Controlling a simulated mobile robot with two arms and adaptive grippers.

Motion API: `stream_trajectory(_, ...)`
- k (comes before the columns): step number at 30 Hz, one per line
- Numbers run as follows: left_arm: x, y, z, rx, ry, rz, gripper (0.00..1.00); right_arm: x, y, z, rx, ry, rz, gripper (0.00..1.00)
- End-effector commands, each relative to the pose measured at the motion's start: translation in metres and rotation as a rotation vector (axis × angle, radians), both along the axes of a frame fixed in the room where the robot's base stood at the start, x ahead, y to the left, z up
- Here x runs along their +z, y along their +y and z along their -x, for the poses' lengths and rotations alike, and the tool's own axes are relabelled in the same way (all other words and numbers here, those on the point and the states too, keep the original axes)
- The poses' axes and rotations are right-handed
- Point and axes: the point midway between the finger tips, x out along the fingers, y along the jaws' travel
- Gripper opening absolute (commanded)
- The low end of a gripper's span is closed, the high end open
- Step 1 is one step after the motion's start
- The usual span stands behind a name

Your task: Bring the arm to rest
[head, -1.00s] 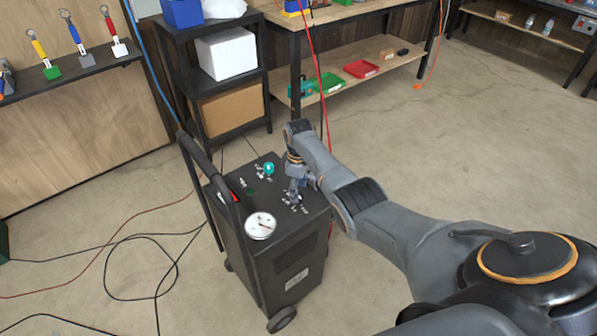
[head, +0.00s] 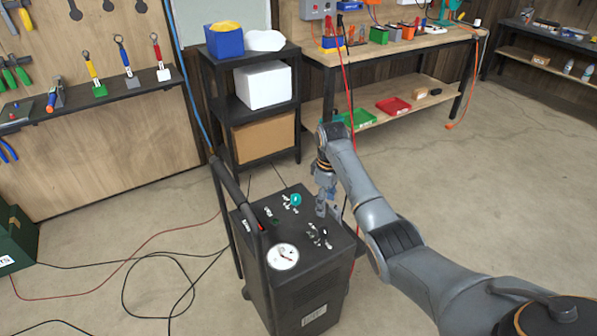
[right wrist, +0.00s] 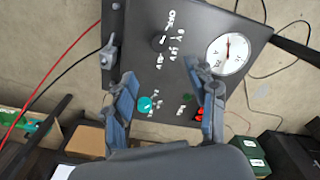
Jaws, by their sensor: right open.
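My right arm reaches in from the lower right of the head view. Its gripper (head: 322,207) hangs over the top of a black wheeled cart (head: 303,262), near the panel's right side. In the right wrist view the gripper's two fingers (right wrist: 170,98) are spread wide, with nothing between them but the panel below. The panel carries a teal knob (head: 296,200), a white round gauge (head: 283,257), a red switch (right wrist: 198,113) and small white labels. I cannot tell whether a fingertip touches the panel. My left gripper is not in view.
A black handle (head: 228,178) rises at the cart's left. A black shelf (head: 268,163) with boxes stands behind, beside a workbench (head: 425,43). Cables (head: 150,257) lie on the floor at left. Open floor (head: 480,190) extends to the right.

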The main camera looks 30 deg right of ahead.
Motion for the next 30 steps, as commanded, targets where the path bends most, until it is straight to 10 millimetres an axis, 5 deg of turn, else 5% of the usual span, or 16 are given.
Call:
stream_trajectory(6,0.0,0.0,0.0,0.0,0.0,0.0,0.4,-0.004,0.001,0.002,-0.002,-0.001,0.005,0.57)
stream_trajectory(11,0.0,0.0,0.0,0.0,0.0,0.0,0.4,-0.037,0.016,0.029,-0.025,-0.019,0.046,0.57)
stream_trajectory(15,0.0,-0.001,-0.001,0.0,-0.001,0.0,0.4,-0.076,0.046,0.079,-0.07,-0.068,0.087,0.57)
stream_trajectory(20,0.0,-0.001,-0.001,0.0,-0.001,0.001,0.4,-0.099,0.086,0.152,-0.137,-0.138,0.086,0.57)
stream_trajectory(24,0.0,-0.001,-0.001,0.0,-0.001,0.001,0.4,-0.097,0.118,0.215,-0.209,-0.196,0.051,0.57)
stream_trajectory(30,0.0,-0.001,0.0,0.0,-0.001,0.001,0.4,-0.079,0.144,0.272,-0.294,-0.245,0.001,0.57)
